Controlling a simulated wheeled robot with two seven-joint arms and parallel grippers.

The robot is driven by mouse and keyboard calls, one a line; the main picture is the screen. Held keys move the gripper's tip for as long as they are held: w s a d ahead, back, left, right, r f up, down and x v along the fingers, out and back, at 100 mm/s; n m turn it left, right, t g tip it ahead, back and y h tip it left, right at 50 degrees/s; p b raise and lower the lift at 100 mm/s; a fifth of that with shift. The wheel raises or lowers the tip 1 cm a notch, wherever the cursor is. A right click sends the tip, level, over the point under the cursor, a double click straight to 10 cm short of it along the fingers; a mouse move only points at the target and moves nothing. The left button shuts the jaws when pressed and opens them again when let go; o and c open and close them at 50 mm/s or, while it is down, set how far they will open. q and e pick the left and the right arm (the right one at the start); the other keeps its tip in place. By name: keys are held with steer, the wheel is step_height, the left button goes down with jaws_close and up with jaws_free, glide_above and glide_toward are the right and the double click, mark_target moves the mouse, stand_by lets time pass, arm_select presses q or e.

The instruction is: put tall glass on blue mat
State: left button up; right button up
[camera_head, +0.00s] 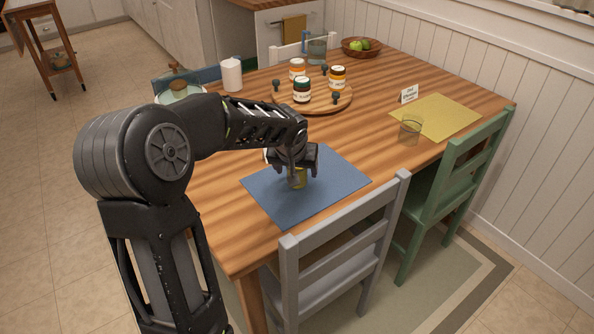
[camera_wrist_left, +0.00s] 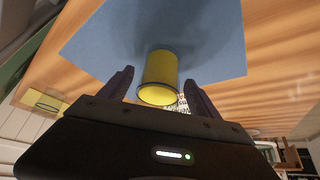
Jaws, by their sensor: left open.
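A yellow cylinder, which looks like a tall glass (camera_head: 298,179), stands on the blue mat (camera_head: 337,175) near the table's front edge. My left gripper (camera_head: 295,165) is over it from above and hides part of it. In the left wrist view the yellow glass (camera_wrist_left: 158,78) is between the two fingers (camera_wrist_left: 158,88), with gaps on both sides, so the gripper is open around it. The blue mat (camera_wrist_left: 215,40) also shows there. A clear empty glass (camera_head: 410,129) stands at the near left edge of the yellow mat (camera_head: 446,115). My right gripper is not in view.
A round wooden tray (camera_head: 322,107) with several jars is behind the gripper. A white candle (camera_head: 231,75), a blue jug (camera_head: 317,48) and a fruit bowl (camera_head: 361,47) stand farther back. A small card (camera_head: 408,95) is by the yellow mat. Grey (camera_head: 345,248) and green chairs (camera_head: 462,170) line the near side.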

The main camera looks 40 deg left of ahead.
arm_select(q)
steer(key=v, duration=1)
